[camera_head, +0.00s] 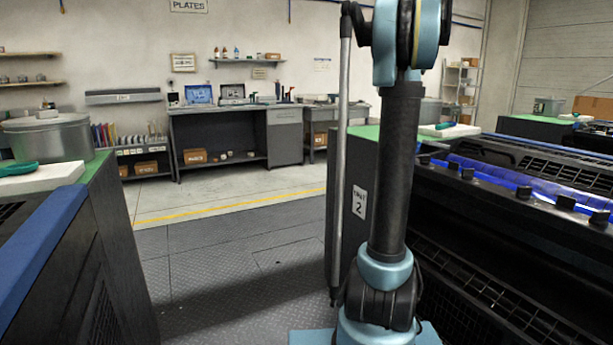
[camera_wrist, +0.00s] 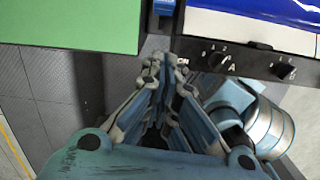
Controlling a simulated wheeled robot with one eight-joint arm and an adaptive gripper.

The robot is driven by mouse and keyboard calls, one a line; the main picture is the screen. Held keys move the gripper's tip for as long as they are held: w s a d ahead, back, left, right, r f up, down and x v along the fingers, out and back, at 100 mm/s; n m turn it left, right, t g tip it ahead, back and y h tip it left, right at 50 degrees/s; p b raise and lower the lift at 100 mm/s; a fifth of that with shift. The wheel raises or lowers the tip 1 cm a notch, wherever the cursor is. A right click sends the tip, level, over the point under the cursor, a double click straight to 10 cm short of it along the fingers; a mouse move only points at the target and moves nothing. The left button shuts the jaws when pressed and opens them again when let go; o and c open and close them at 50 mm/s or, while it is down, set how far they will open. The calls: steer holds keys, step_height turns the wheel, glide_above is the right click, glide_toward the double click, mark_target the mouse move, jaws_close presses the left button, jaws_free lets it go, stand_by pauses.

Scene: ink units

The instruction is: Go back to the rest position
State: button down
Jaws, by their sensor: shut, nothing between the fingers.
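My gripper (camera_wrist: 166,72) shows in the wrist view with its two fingers drawn together and nothing between them. It hangs over the gap beside a green-topped surface (camera_wrist: 75,22) and a press unit with black knobs (camera_wrist: 215,58). The fingertips are close to the lower edges of both in the picture; I cannot tell the height between them. In the head view my arm stands upright in front of the unit labelled 2, and my gripper is out of that view.
A press unit with a blue strip (camera_head: 530,178) stands at the right. A dark cabinet with a metal pot (camera_head: 48,138) stands at the left. Open floor (camera_head: 225,245) with a yellow line lies between them. A workbench (camera_head: 225,112) stands at the back wall.

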steer(key=s+a+f+m, duration=0.6)
steer(key=s+a+f, duration=0.1)
steer(key=s+a, duration=0.3)
steer(key=s+a+f+m, duration=0.4)
steer(key=s+f, duration=0.4)
steer(key=f, duration=0.2)
steer(key=s+a+f+m+t, duration=0.1)
steer(key=s+a+f+m, duration=0.3)
steer(key=s+f+m, duration=0.2)
steer(key=s+a+f+m, duration=0.5)
steer(key=s+f, duration=0.6)
steer(key=f, duration=0.3)
steer(key=shift+f+t+y, duration=0.25)
steer(key=shift+t+y, duration=0.15)
